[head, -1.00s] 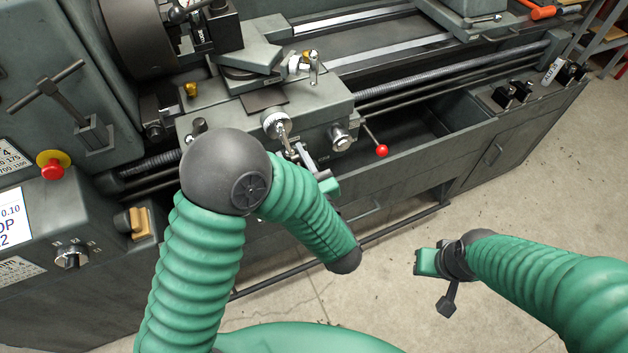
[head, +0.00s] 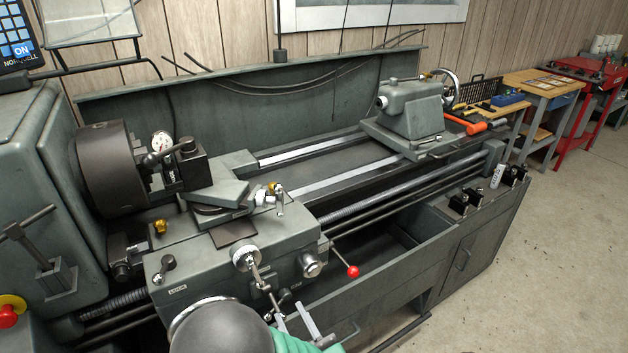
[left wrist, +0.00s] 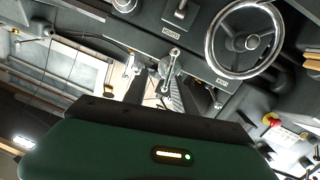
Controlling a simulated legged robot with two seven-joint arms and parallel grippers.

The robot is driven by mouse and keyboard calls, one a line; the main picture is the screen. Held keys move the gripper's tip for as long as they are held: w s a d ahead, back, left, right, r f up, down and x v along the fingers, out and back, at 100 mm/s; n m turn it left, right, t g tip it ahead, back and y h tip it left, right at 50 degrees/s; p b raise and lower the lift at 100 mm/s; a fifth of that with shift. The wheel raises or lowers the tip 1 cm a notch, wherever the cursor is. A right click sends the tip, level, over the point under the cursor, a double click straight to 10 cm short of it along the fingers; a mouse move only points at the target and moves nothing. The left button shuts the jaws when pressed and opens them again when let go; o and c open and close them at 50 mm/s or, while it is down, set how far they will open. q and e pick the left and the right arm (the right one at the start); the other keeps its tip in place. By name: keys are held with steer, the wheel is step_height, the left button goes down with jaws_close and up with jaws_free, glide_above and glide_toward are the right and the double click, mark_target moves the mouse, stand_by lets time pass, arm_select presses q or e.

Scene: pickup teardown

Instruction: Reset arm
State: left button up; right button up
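In the head view, my left gripper (head: 295,318) is at the bottom, in front of the lathe carriage (head: 190,272), with its pale fingers apart. A dark rounded joint of my left arm hides part of the carriage front. In the left wrist view, the fingers of my left gripper (left wrist: 155,92) stand apart, with a bright gap between them. A silver crank handle (left wrist: 172,62) is near the fingertips; I cannot tell whether they touch it. No object shows held. My right gripper is not in view.
The red-knobbed lever (head: 353,271) sticks out right of the carriage. The chuck (head: 105,170) is at left and the tailstock (head: 412,105) at the back right. A handwheel (left wrist: 243,40) shows in the left wrist view. Free floor (head: 560,220) lies to the right.

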arm_select(q)
steer(key=w+d+r+m+g+h+p, duration=0.1)
steer(key=w+r+m+h+p, duration=0.15)
steer(key=w+h, duration=0.3)
steer(key=s+a+f+m+g+h+p, duration=0.1)
steer(key=s+a+m+g+p, duration=0.4)
steer(key=s+a+g, duration=0.6)
steer(key=s+a+h+p, duration=0.1)
steer(key=s+a+p, duration=0.1)
steer(key=s, duration=0.3)
steer(key=shift+s+a+f+g, duration=0.3)
steer(key=shift+a+f, duration=0.05)
steer(key=shift+a+h, duration=0.1)
steer(key=shift+h, duration=0.15)
steer(key=shift+a, duration=0.25)
steer(key=shift+d, duration=0.2)
